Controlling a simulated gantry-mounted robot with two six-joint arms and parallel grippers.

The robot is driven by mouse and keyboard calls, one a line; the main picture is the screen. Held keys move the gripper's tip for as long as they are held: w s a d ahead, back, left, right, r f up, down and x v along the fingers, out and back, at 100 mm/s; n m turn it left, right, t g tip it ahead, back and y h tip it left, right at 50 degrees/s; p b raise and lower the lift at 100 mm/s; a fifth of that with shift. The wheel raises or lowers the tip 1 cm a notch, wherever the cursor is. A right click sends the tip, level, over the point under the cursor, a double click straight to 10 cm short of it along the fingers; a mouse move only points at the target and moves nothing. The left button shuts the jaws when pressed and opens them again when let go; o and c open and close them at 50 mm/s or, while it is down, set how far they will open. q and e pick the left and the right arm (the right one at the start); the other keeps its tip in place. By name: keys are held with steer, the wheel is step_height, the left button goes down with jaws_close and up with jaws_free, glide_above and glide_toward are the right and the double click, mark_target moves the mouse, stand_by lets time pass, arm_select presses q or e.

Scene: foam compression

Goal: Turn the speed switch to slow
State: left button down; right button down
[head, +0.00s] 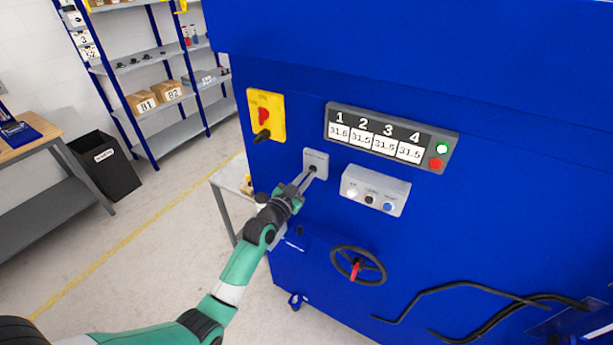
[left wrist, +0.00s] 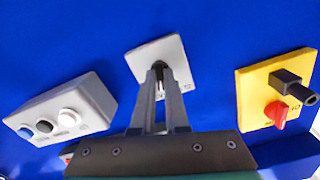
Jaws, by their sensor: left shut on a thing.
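The speed switch is a small dark knob on a light grey square plate (head: 316,158) on the blue machine's front. The plate also shows at the top centre of the left wrist view (left wrist: 165,52). My left gripper (head: 308,176) reaches up to the plate, and its fingers are shut on the switch knob (left wrist: 159,91). The fingers hide most of the knob, so I cannot tell which way it points. The plate's label is too small to read. My right gripper is not in view.
A yellow panel with a red switch (head: 264,115) is left of the plate. A grey button box (head: 375,190) and a numbered display (head: 390,137) are to the right. A black handwheel (head: 358,265) is below. Shelves and a black bin (head: 104,165) stand at left.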

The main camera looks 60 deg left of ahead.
arm_select(q)
steer(key=n+p, duration=0.1)
steer(key=n, duration=0.5)
steer(key=shift+r+n+p, duration=0.1)
steer(key=shift+n+p, duration=0.2)
steer(key=shift+p, duration=0.1)
steer(key=n+p, duration=0.2)
steer(key=n, duration=0.3)
steer(key=shift+n, duration=0.3)
steer(key=c, duration=0.9)
jaws_free()
steer(key=p+v, duration=0.1)
steer(key=v, duration=1)
steer(key=shift+s+d, duration=0.2)
steer(key=shift+d, duration=0.05)
